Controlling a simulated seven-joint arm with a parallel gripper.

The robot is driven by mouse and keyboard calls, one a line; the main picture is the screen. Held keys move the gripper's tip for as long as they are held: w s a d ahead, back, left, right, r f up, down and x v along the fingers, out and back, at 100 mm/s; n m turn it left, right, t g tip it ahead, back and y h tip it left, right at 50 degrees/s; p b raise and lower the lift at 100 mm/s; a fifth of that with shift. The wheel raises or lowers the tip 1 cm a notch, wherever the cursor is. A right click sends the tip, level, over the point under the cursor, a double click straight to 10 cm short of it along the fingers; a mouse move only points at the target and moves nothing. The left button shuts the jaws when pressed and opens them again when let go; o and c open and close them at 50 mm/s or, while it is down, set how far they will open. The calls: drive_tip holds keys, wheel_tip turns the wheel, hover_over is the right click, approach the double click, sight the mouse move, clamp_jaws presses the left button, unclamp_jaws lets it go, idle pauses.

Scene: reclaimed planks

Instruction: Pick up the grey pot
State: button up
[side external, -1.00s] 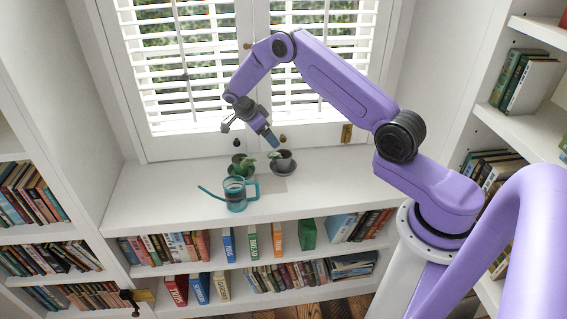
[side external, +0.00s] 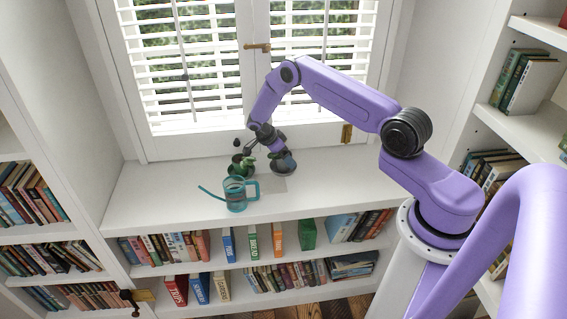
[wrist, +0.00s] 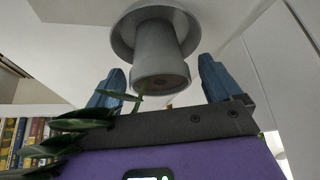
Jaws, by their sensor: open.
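The grey pot (wrist: 160,48) stands on a wide grey saucer (wrist: 122,35) in the wrist view, with its rim end towards the camera. My gripper (wrist: 160,82) is open, with one blue finger on each side of the pot and gaps between. The fingertips are around the rim end and no contact shows. Green leaves (wrist: 75,128) hang across the left finger and the gripper body. In the side view my gripper (side external: 276,153) is down at the pot on the white shelf top, hiding much of it.
A green plant pot (side external: 240,168) stands just left of my gripper. A teal glass jug (side external: 236,195) is in front of it, with a teal straw-like piece to its left. The white shelf top (side external: 150,195) is clear at left and right. Shuttered windows are behind.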

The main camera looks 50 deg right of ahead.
drive_tip(key=shift+d+f, duration=0.1)
drive_tip(key=shift+f, duration=0.1)
drive_tip(key=c, duration=1.4)
drive_tip(key=shift+c, duration=0.2)
drive_tip(key=shift+r, duration=0.1)
drive_tip(key=shift+r, duration=0.45)
wheel_tip(320, 180, up, 2)
drive_tip(key=s+a+r, duration=0.5)
drive_tip(key=s+r, duration=0.8)
